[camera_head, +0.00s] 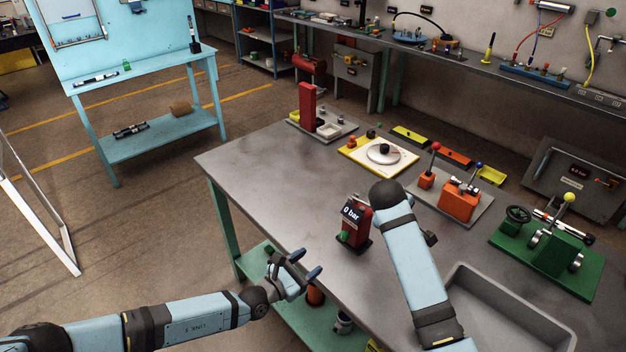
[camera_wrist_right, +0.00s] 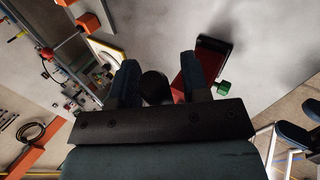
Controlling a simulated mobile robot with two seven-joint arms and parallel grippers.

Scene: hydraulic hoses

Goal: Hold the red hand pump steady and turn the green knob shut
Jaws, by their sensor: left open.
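The red hand pump (camera_head: 360,224) stands on the grey workbench, its display reading 0 bar. Its green knob (camera_head: 344,236) is low on its front left. My left gripper (camera_head: 304,264) is open and empty, beyond the bench's front edge, left of and below the pump. My right arm reaches over the bench just right of the pump and hides most of its own gripper there. In the right wrist view, my right gripper (camera_wrist_right: 160,68) has its fingers apart. A dark round piece shows between them; I cannot tell whether it is touched. The pump (camera_wrist_right: 208,62) and green knob (camera_wrist_right: 223,88) show beside the right-hand finger.
A grey sink basin (camera_head: 462,274) is right of my right arm. A green valve block (camera_head: 556,250), an orange lever unit (camera_head: 460,202), a yellow-edged dial plate (camera_head: 352,151) and a red column (camera_head: 307,107) stand along the back. The bench left of the pump is clear.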

